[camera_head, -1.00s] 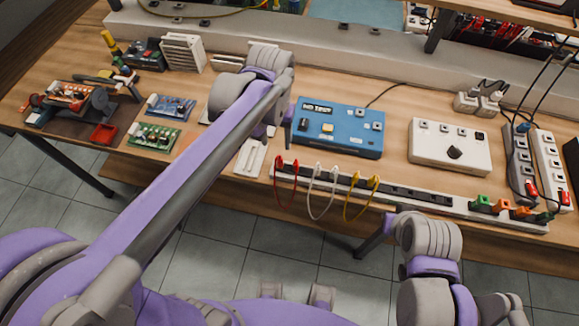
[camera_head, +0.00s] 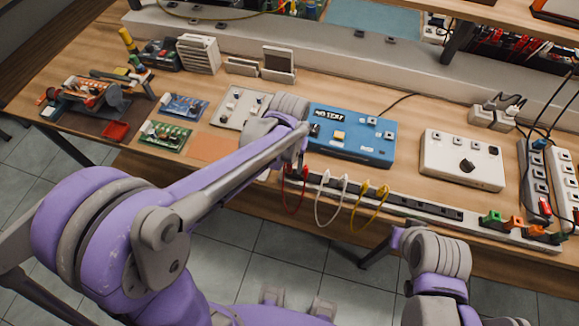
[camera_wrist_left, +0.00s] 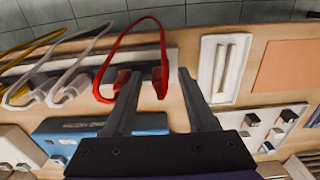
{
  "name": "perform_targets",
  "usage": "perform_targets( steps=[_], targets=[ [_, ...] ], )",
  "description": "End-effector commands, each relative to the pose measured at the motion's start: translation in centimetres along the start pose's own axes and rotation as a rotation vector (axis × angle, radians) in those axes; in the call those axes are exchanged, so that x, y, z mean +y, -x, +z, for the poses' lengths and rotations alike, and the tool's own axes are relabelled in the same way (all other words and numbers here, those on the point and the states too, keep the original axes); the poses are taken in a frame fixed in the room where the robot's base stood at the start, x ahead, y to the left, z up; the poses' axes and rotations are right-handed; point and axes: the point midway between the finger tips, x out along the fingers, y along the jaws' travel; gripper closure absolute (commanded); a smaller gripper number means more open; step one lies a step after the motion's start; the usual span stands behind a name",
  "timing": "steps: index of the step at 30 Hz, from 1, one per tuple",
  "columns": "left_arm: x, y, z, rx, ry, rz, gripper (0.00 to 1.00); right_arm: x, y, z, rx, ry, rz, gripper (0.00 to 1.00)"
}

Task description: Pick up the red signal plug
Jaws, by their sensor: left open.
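The red signal plug (camera_wrist_left: 160,80) is one of two red plugs at the ends of a looped red cable (camera_wrist_left: 135,35), set along a dark strip at the table's front edge. In the left wrist view it shows between the tips of my open left gripper (camera_wrist_left: 157,76); contact cannot be told. The other red plug (camera_wrist_left: 118,80) is beside the left finger, partly behind it. In the head view the red cable (camera_head: 293,203) hangs off the front edge, just below my left gripper (camera_head: 293,166). My right arm is at the lower right; its fingers cannot be made out.
White (camera_head: 325,216) and yellow cables (camera_head: 362,212) loop from the same dark strip (camera_head: 432,209), right of the red one. A blue test box (camera_head: 350,135) and a white box with a knob (camera_head: 462,160) stand behind. Orange mat (camera_head: 212,147) lies clear to the left.

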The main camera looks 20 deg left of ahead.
Motion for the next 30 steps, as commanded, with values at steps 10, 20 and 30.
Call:
perform_targets(
  steps=[10, 20, 30],
  targets=[
    [0.0, -0.01, -0.01, 0.0, 0.0, 0.0, 0.68, 0.0, 0.01, -0.01, 0.0, 0.0, 0.0, 1.0],
    [0.0, 0.0, -0.01, 0.0, 0.0, 0.0, 1.0, 0.0, 0.01, 0.0, 0.0, 0.0, 0.0, 1.0],
    [0.01, 0.51, -0.01, 0.0, 0.0, 0.0, 1.0, 0.0, 0.06, -0.06, 0.001, 0.0, 0.0, 1.0]
  ],
)
